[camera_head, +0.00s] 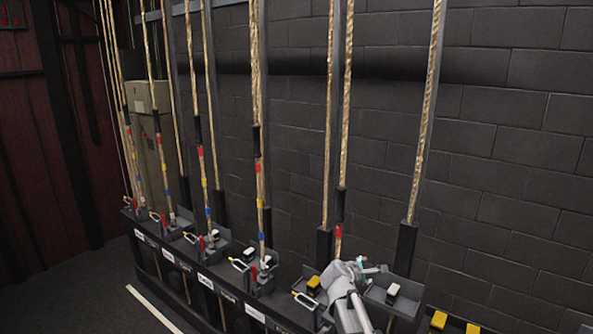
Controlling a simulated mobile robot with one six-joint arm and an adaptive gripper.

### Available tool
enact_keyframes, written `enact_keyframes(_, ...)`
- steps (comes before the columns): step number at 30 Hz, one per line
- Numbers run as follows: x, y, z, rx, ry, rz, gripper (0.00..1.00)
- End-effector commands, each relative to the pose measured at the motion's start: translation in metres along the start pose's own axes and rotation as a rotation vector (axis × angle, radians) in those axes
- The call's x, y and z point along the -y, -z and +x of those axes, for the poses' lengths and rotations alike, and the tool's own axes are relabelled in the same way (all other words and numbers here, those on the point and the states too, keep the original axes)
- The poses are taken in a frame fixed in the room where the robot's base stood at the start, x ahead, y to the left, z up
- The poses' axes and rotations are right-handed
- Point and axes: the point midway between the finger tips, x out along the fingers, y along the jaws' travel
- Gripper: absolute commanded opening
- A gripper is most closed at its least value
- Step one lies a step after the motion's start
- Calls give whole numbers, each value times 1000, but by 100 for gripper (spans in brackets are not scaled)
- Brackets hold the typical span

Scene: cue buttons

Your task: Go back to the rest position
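My gripper (370,268) is in the lower right middle of the head view, at the end of my light grey arm. It is over the dark rail, between a yellow button (313,283) on its left and a dark button with a white top (393,290) on its right. It looks apart from both, but the depth is hard to judge. Its fingers are small and partly hidden, so I cannot tell whether they are open or shut. No held object shows.
A long dark rail (205,283) with labels, levers and small shelves runs along the grey block wall (490,140). Several tan ropes (255,80) rise from it. More yellow buttons (438,320) are at the bottom right. The floor (75,290) at the left looks clear.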

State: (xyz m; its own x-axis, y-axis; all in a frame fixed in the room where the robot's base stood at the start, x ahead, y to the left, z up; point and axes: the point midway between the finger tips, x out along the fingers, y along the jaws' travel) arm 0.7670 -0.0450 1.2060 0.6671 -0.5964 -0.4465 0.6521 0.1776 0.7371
Motion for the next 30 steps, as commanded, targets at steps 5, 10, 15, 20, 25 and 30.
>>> enact_keyframes(5,79,-1,-3,-30,241,352,77)
enact_keyframes(10,145,7,-18,-26,491,665,77)
enact_keyframes(15,203,19,-44,12,754,942,77)
enact_keyframes(20,243,30,-73,71,984,1139,77)
enact_keyframes(25,264,37,-95,125,1141,1250,77)
enact_keyframes(30,269,39,-102,146,1194,1284,77)
